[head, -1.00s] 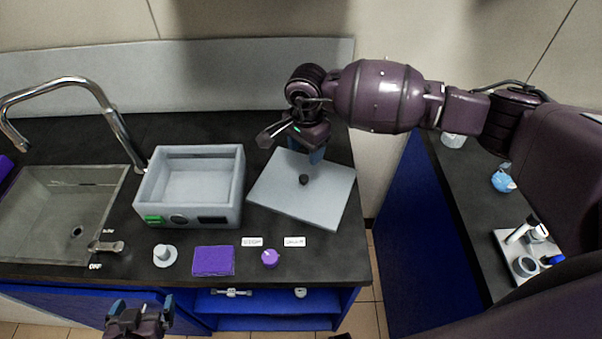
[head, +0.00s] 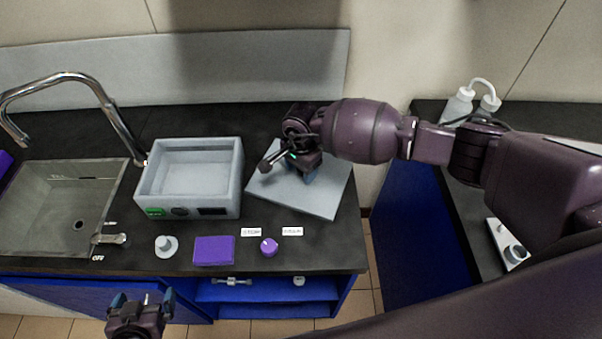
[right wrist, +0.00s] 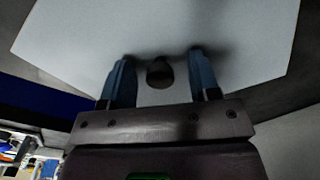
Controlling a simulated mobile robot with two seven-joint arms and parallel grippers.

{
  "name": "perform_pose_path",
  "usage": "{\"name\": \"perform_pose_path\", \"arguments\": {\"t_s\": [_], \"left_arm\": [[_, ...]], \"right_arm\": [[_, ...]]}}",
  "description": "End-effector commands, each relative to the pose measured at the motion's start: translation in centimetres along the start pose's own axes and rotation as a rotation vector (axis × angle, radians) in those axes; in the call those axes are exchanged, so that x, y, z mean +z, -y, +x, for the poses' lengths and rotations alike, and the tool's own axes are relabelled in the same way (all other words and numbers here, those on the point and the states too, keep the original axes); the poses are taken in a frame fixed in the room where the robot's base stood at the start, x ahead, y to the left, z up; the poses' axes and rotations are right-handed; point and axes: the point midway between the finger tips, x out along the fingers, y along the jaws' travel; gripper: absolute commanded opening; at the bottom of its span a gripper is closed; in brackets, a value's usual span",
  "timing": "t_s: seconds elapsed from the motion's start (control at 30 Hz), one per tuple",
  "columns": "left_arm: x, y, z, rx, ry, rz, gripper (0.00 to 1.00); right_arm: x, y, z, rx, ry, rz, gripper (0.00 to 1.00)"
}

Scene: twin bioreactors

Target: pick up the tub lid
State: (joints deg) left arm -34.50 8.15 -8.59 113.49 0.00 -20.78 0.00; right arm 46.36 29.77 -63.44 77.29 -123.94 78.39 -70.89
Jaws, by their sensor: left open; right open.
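The tub lid (head: 322,196) is a flat light-grey plate lying on the dark counter, right of the grey tub. In the right wrist view the lid (right wrist: 230,30) fills the upper part, with its dark round knob (right wrist: 159,74) between my fingers. My right gripper (right wrist: 159,75) is open, one blue finger on each side of the knob, and a gap shows on both sides. In the head view my right gripper (head: 308,176) is low over the lid and hides the knob. My left gripper (head: 141,300) is open and empty in front of the counter.
The open grey tub (head: 233,196) stands left of the lid. A sink (head: 40,225) with a tap is further left. A grey stopper-like piece (head: 166,246), a purple block (head: 214,250), a purple knob (head: 269,247) and two labels lie along the front. Bottles (head: 458,105) stand on the right counter.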

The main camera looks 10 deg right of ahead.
Motion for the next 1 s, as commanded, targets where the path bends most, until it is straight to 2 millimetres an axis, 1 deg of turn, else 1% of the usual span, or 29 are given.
{"name": "perform_pose_path", "arguments": {"t_s": [0.17, 0.2, 0.27, 0.5, 0.57, 0.87, 1.0], "left_arm": [[0.2, 0.0, -0.1, -0.001, 0.005, -0.001, 1.0], [0.3, 0.0, -0.1, -0.001, 0.006, -0.001, 1.0], [0.3, 0.0, -0.1, -0.001, 0.007, -0.001, 1.0], [0.4, 0.0, -0.2, -0.001, 0.008, -0.001, 1.0], [0.4, 0.0, -0.2, -0.001, 0.008, -0.001, 1.0], [0.4, 0.0, -0.1, -0.001, 0.008, -0.001, 1.0], [0.5, 0.0, -0.1, -0.001, 0.008, -0.001, 1.0]], "right_arm": [[0.0, 0.0, 0.0, -0.001, 0.0, 0.0, 0.56], [0.0, 0.0, 0.0, -0.001, 0.0, 0.0, 0.55], [0.0, 0.0, 0.0, -0.001, 0.0, 0.0, 0.46], [0.0, 0.0, 0.0, -0.001, 0.0, 0.0, 0.09], [0.0, 0.0, 0.0, -0.001, 0.0, 0.0, 0.0], [0.0, 0.1, -0.2, -0.002, 0.0, 0.0, 0.0], [-0.1, 0.1, -1.3, -0.005, -0.001, 0.0, 0.0]]}}
